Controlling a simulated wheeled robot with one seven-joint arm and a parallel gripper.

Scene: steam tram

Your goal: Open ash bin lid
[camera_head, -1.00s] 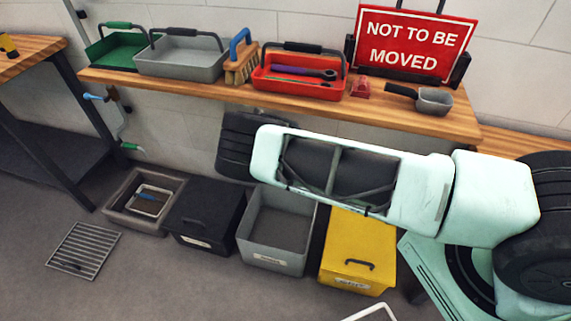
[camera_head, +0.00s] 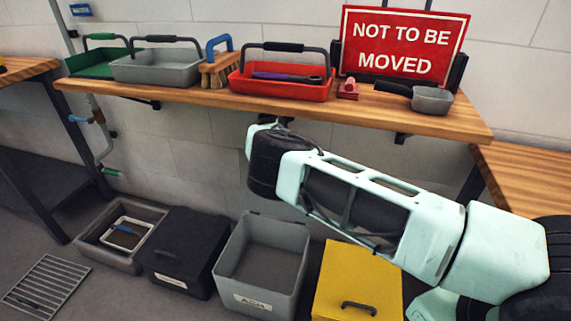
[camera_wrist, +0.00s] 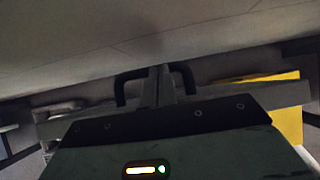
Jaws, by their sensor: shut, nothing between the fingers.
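The ash bin (camera_head: 222,285) is the grey bin with a label on its front. It stands on the floor between a black bin and a yellow bin. Its top is open and I see into its grey inside; I cannot make out its lid. My gripper (camera_wrist: 160,83) shows in the wrist view with its fingers shut and nothing held. I cannot tell if the gripper touches anything.
The lidded black bin (camera_head: 185,240) and yellow bin (camera_head: 350,280) flank it. A wooden shelf (camera_head: 330,112) with trays and a red sign (camera_head: 402,45) runs above. A low grey tray (camera_head: 92,253) and a floor grate (camera_head: 45,285) are at left.

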